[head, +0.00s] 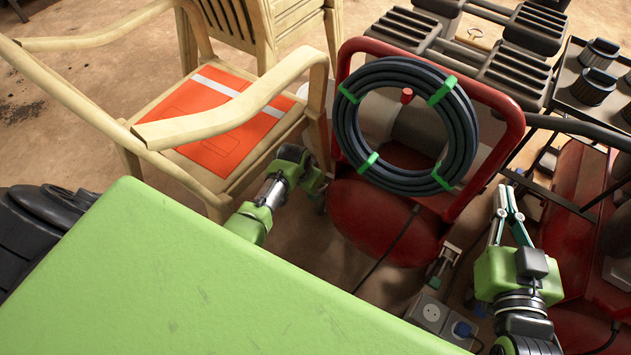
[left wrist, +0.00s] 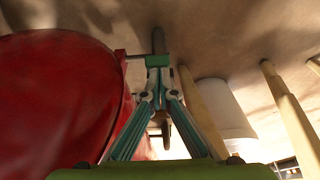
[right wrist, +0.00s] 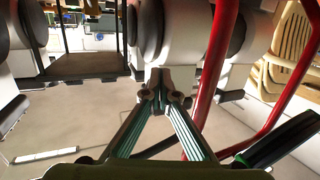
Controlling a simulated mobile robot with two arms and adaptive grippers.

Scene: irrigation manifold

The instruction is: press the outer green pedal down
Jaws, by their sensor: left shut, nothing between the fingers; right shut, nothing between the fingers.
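No green pedal can be made out clearly in the head view. In the left wrist view, a small green block (left wrist: 158,61) lies right at the tips of my left gripper (left wrist: 157,76), beside a large red rounded body. It may be the pedal; I cannot tell whether the tips touch it. In the head view my left gripper (head: 316,182) is partly hidden, low between the wooden chair and the red cart. My right gripper (head: 506,198) is shut and empty, right of the cart; it also shows in the right wrist view (right wrist: 160,100).
A red-framed cart (head: 511,105) carries a black hose coil (head: 463,130) with green ties. A wooden armchair (head: 160,135) with an orange folder (head: 225,120) stands left. A green surface (head: 180,275) fills the lower left. Sockets (head: 428,312) and a cable lie on the floor.

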